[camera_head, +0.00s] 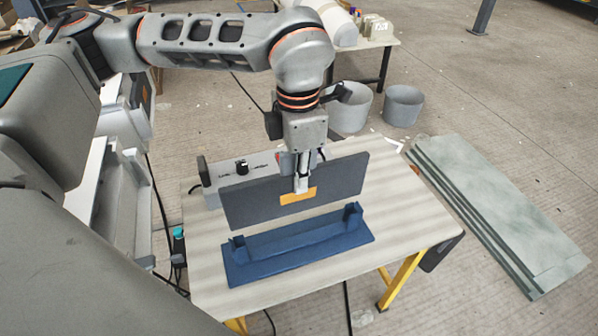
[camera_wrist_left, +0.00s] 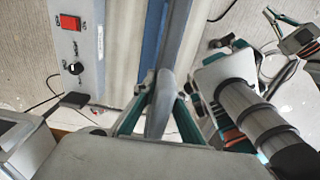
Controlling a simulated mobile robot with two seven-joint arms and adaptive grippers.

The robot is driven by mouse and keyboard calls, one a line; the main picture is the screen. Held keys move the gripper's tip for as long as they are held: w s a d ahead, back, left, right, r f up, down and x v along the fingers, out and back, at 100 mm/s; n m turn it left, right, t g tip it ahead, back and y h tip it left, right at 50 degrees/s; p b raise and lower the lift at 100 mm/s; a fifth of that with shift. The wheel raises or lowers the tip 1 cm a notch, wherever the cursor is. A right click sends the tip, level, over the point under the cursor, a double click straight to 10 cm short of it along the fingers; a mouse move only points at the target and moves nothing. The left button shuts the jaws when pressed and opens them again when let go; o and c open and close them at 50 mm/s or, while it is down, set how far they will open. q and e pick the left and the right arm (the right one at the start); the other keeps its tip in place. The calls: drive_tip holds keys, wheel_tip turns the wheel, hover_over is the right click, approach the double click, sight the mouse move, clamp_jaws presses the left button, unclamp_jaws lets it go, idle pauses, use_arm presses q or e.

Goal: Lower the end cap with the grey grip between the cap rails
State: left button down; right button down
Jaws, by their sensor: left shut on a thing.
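A dark grey flat panel, the end cap (camera_head: 245,205), hangs upright above the table with an orange patch on its face. My left gripper (camera_head: 302,187) is shut at its top middle, partly hiding the hold. In the left wrist view a grey rounded grip (camera_wrist_left: 161,100) sits between the fingers, and the cap shows nearly edge-on. The blue fixture (camera_head: 300,251) with an upright rail (camera_head: 352,213) at its right end and another (camera_head: 238,247) at its left end lies on the table, in front of and below the cap. The cap appears clear of the rails.
The light wooden table (camera_head: 405,215) has bare room to the right of the fixture. A grey control box (camera_head: 211,180) stands behind the cap; its red switch (camera_wrist_left: 70,22) shows in the left wrist view. Grey-green slabs (camera_head: 500,215) lie on the floor at right.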

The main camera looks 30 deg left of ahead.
sight(299, 211)
use_arm(q)
wheel_tip(299, 211, down, 2)
drive_tip(key=shift+b, duration=0.35)
drive_tip(key=shift+f+b, duration=0.35)
drive_tip(key=shift+f, duration=0.75)
use_arm(e)
drive_tip(key=shift+w+d+f, duration=0.35)
drive_tip(key=shift+w, duration=0.25)
drive_tip(key=shift+s, duration=0.1)
drive_tip(key=shift+s+a+f, duration=0.15)
drive_tip(key=shift+s, duration=0.15)
drive_tip(key=shift+w+r+t, duration=0.3)
drive_tip(key=shift+w+r, duration=0.2)
drive_tip(key=shift+s+f, duration=0.25)
drive_tip(key=shift+s, duration=0.2)
